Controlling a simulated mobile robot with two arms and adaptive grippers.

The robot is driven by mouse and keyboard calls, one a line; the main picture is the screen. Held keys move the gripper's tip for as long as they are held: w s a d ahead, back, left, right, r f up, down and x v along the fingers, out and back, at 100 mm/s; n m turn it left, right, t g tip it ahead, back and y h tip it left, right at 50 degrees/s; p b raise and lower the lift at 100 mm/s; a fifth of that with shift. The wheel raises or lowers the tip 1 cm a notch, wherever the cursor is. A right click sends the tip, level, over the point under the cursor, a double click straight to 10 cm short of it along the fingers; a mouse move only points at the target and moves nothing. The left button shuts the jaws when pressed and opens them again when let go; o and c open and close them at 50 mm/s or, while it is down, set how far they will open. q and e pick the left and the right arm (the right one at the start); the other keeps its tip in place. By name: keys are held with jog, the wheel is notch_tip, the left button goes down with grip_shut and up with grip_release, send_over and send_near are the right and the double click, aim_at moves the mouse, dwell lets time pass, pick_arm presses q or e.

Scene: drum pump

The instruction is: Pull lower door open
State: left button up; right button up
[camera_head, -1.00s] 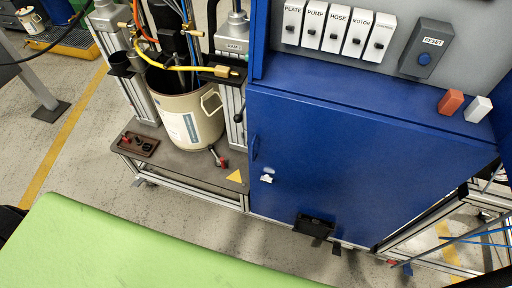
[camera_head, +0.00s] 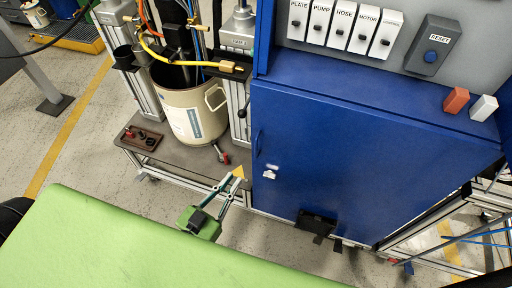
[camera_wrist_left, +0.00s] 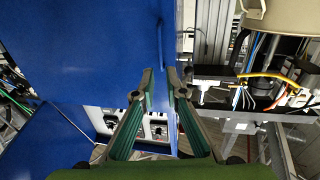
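The lower door (camera_head: 340,165) is a flat blue panel on the cabinet below the control panel, and it looks shut. Its slim blue handle (camera_head: 257,144) is near the left edge, with a small light-coloured lock (camera_head: 270,172) below it. My left gripper (camera_head: 234,179), green with two slim fingers, is in front of and left of the door's lower left part, apart from the handle. In the left wrist view its fingertips (camera_wrist_left: 160,76) stand apart with a narrow gap, blue surface (camera_wrist_left: 90,40) behind them. Nothing is seen held. My right gripper is not in view.
A beige drum (camera_head: 190,108) stands on a grey platform (camera_head: 180,158) left of the cabinet. A black pedal-like part (camera_head: 317,223) sits at the door's bottom. A red block (camera_head: 456,100) and a white block (camera_head: 483,107) are on the ledge. Floor before the door is free.

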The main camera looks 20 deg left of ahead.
aim_at(256, 157)
pick_arm(q)
jog(key=p+x, duration=0.1)
jog(key=x, duration=1.3)
jog(key=shift+s, duration=0.1)
grip_shut()
jog(key=shift+s, duration=0.15)
